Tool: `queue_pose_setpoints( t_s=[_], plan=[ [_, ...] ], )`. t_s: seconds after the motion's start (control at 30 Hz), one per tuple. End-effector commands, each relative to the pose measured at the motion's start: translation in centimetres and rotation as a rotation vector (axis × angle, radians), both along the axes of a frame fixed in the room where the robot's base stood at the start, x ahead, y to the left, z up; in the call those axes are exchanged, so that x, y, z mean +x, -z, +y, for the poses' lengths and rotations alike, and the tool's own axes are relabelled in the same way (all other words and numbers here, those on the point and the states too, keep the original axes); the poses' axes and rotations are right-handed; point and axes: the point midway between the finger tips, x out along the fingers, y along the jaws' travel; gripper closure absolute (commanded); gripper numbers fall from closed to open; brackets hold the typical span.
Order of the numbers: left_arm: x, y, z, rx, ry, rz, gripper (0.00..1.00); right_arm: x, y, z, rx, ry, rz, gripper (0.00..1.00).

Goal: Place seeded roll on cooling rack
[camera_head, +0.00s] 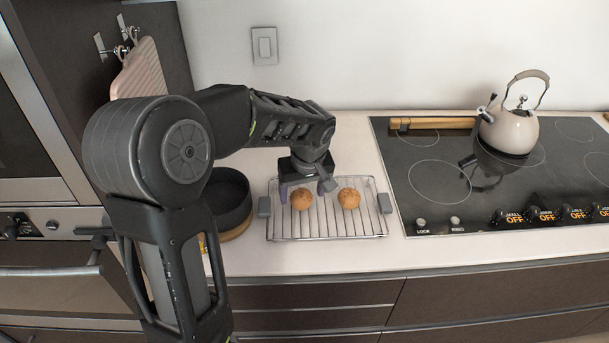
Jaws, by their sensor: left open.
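A wire cooling rack (325,224) with grey end handles lies on the white counter. Two round brown seeded rolls rest on it: a left roll (302,199) and a right roll (349,198), with a gap between them. My left gripper (306,190) is open at the rack's back edge, just above and behind the left roll. Its fingers show on either side of the left roll's top; whether they touch it I cannot tell. My right gripper is not in view.
A dark round pan (229,200) stands left of the rack, partly behind my left arm. A black cooktop (440,185) with a cream kettle (509,130) is at the right. Stacked ovens (50,245) stand at the left. The counter in front of the rack is clear.

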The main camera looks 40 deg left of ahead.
Motion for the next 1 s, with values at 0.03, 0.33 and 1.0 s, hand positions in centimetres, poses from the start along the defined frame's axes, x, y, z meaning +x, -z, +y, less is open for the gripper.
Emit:
queue_pose_setpoints(
  t_s=[0.03,0.33,1.0],
  plan=[
    [0.0,-0.6,-0.2,-0.001,0.001,-0.005,0.27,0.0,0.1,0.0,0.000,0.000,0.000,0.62],
    [-1.0,-6.4,-1.4,-0.001,0.001,-0.008,0.27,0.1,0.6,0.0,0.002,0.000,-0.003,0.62],
    [-1.9,-10.7,-2.3,0.001,0.000,-0.001,0.27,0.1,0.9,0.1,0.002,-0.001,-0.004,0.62]
  ],
)
